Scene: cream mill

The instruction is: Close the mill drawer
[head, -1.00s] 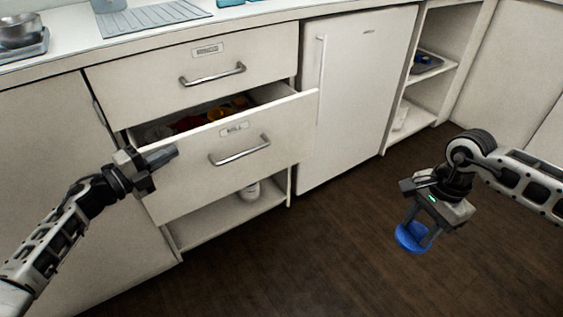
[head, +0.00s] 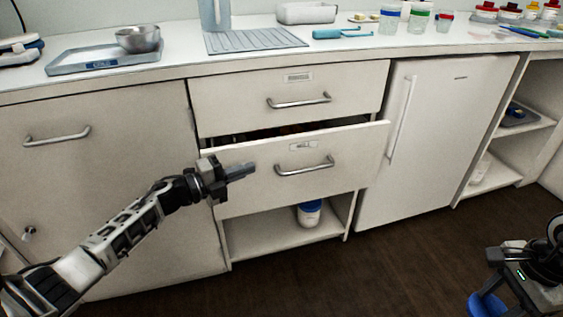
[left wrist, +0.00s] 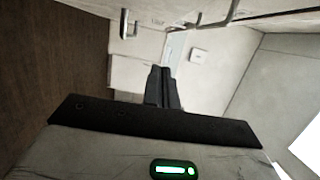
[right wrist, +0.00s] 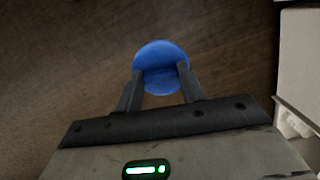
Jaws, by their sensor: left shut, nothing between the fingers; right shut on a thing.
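The mill drawer (head: 245,184) is the labelled lower drawer with a metal bar handle (head: 305,166). It stands partly open, with a dark narrow gap above its front panel. Its contents are mostly hidden. My left gripper (head: 248,169) is shut and empty, in front of the left part of the drawer front; whether it touches the panel I cannot tell. Its shut fingers show in the left wrist view (left wrist: 163,88). My right gripper (right wrist: 160,85) is shut on a round blue object (right wrist: 160,62), held above the dark floor.
The upper drawer (head: 230,104) is shut. An open shelf below the mill drawer holds a white jar with a blue lid (head: 309,213). A white fridge-like door (head: 440,135) stands to the right. The counter carries a metal bowl (head: 138,39) and several jars. The floor in front is clear.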

